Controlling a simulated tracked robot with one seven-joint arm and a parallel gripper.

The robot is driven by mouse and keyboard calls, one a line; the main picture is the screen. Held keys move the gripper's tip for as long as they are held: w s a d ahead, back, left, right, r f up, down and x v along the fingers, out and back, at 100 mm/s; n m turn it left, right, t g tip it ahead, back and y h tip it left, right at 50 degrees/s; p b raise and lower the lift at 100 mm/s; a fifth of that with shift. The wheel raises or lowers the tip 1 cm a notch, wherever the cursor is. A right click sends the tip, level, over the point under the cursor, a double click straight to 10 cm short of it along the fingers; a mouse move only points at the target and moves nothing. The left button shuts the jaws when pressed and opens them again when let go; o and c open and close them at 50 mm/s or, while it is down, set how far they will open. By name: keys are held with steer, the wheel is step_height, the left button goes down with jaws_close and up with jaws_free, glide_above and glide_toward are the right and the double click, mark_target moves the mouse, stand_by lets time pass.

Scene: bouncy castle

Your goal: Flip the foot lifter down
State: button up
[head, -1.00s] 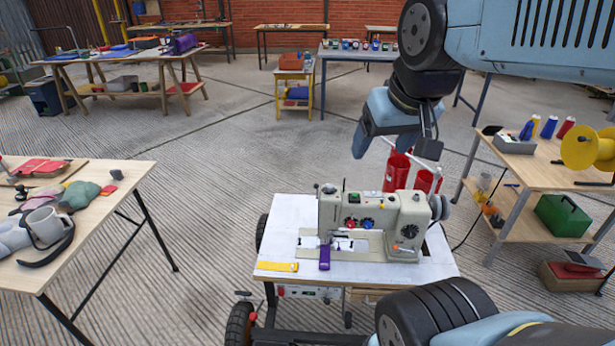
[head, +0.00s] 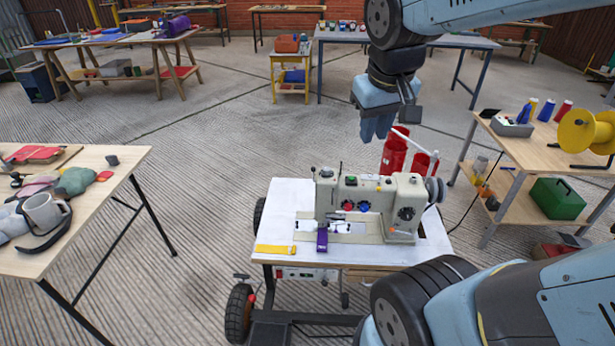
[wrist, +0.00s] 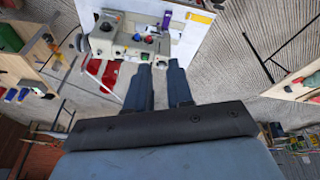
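The cream sewing machine (head: 368,203) stands upright on a white-topped wheeled cart (head: 290,195). It has red and blue knobs on its front and a black dial at the right. The foot lifter is too small to make out; the needle area is at the machine's left end. My gripper (head: 374,138) hangs fingers down, above and behind the machine, apart from it. In the wrist view my gripper (wrist: 158,66) shows two dark fingers with a narrow gap, empty. The machine (wrist: 128,38) lies beyond the fingertips, toward the upper left.
A purple piece (head: 322,239) and a yellow strip (head: 275,249) lie at the cart's front left. Red cylinders (head: 394,152) stand behind the machine. A table with a mug (head: 45,211) is at left, and a bench with a yellow reel (head: 577,131) at right.

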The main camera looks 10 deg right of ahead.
steer(key=w+f+n+g+h, duration=0.1)
steer(key=w+f, duration=0.2)
steer(key=w+d+f+n+g+h, duration=0.1)
steer(key=w+f+g+h, duration=0.1)
steer(key=w+f, duration=0.1)
steer(key=w+f+n+g+h, duration=0.1)
steer(key=w+f, duration=0.3)
steer(key=f, duration=0.1)
steer(key=shift+d+g+h, duration=0.25)
steer(key=shift+g+h, duration=0.05)
jaws_close()
steer(key=w+a+f+n+t+h, duration=0.2)
steer(key=w+a+f+n+t, duration=0.2)
steer(key=f, duration=0.7)
steer(key=w+a+f+n+t+h, duration=0.3)
steer(key=w+f+n+t, duration=0.5)
steer(key=f+n, duration=0.3)
steer(key=w+a+f+n+t+h, duration=0.2)
steer(key=w+a+f+n+t, duration=0.2)
steer(key=f, duration=0.8)
steer(key=w+n+t, duration=0.2)
steer(key=n, duration=0.2)
steer(key=shift+a+f+n+h, duration=0.2)
steer(key=shift+a+n+h, duration=0.1)
